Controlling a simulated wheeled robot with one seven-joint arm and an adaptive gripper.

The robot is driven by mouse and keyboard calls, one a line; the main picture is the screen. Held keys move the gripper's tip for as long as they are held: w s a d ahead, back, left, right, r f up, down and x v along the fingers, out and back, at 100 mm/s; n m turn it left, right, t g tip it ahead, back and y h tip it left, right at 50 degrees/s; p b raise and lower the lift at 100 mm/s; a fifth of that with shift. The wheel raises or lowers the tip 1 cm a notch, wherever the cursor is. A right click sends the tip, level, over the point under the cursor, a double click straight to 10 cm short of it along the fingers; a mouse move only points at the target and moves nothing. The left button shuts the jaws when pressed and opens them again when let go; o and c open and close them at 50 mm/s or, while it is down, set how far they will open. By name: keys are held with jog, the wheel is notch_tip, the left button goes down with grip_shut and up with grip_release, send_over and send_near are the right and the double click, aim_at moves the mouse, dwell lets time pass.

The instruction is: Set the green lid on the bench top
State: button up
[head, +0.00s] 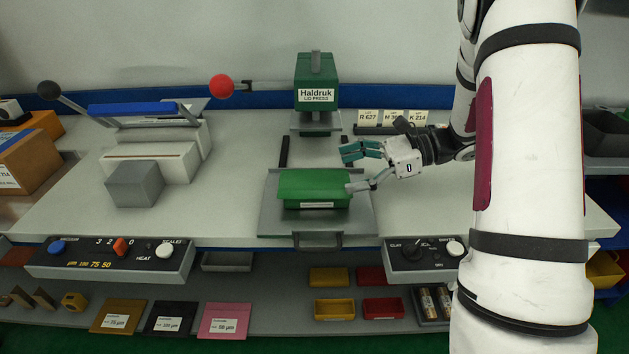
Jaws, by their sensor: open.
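A green lid (314,184) with a white label strip on its front edge sits on a grey sliding plate (269,221) with a front handle. Whether the lid rests on a box beneath it I cannot tell. My gripper (353,170) is open at the lid's right back corner. One finger is above and behind the lid, the other beside its right edge. I see no clear grip on the lid. The bench top (428,208) is the pale grey surface around the plate.
A green lid press (315,82) stands behind the plate, with a red-knobbed lever (221,86) to its left. A sealer (150,158) with a grey block (135,184) stands at left. Label cards (391,118) stand behind my gripper. Bench top is bare right of the plate.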

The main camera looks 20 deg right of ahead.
aim_at(314, 178)
jog(key=shift+x, duration=2.75)
jog(key=shift+f, duration=0.15)
jog(key=c, duration=1.4)
jog(key=shift+o, duration=0.2)
